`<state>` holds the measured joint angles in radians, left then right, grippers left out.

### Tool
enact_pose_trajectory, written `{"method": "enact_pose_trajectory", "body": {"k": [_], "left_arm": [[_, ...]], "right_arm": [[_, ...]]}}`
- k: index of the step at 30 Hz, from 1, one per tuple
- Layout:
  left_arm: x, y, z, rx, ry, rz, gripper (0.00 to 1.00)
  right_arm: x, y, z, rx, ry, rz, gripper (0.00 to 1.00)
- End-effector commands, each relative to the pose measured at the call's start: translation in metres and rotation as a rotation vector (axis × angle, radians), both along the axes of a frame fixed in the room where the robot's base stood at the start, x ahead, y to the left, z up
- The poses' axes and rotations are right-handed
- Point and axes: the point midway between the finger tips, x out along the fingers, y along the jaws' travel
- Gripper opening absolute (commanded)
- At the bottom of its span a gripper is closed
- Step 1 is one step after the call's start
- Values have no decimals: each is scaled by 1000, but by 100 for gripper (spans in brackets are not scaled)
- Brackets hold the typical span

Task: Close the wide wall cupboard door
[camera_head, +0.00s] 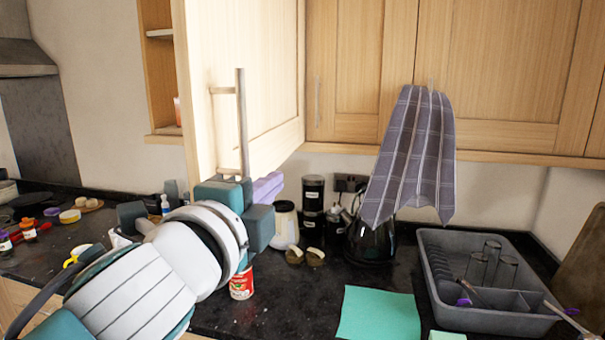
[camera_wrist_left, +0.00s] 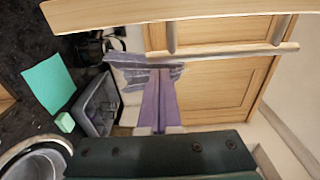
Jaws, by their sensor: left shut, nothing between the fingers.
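The wide wall cupboard door (camera_head: 240,70) stands open, swung out toward me, with a vertical bar handle (camera_head: 242,125) on its face. The open cupboard's shelf side (camera_head: 161,70) shows to its left. My left gripper (camera_head: 267,187) is at the door's lower edge, close to the handle's bottom end; its purple fingers are shut and empty. In the left wrist view the fingers (camera_wrist_left: 162,95) point toward the door handle (camera_wrist_left: 235,52) and the door's edge (camera_wrist_left: 160,14). I cannot tell whether they touch the door. My right gripper is not in view.
Closed cupboard doors (camera_head: 500,70) run to the right, with a checked cloth (camera_head: 412,150) hanging in front. Below on the dark counter are a kettle (camera_head: 370,240), a red can (camera_head: 242,284), a green sheet (camera_head: 378,315) and a grey dish rack (camera_head: 480,318).

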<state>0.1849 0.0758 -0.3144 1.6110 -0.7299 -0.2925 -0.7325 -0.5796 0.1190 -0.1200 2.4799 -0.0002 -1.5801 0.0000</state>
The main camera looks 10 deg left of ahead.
Motion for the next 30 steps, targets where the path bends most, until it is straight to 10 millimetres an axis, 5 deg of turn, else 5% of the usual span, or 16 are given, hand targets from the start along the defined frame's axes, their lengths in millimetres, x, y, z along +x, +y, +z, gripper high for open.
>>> {"method": "enact_pose_trajectory", "body": {"k": [5,22,30], "left_arm": [[-9,14,3,-1,0,1,0],[-12,22,1,1,-1,1,0],[-14,60,0,8,-2,6,0]], "right_arm": [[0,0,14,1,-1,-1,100],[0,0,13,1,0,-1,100],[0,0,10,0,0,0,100]]}}
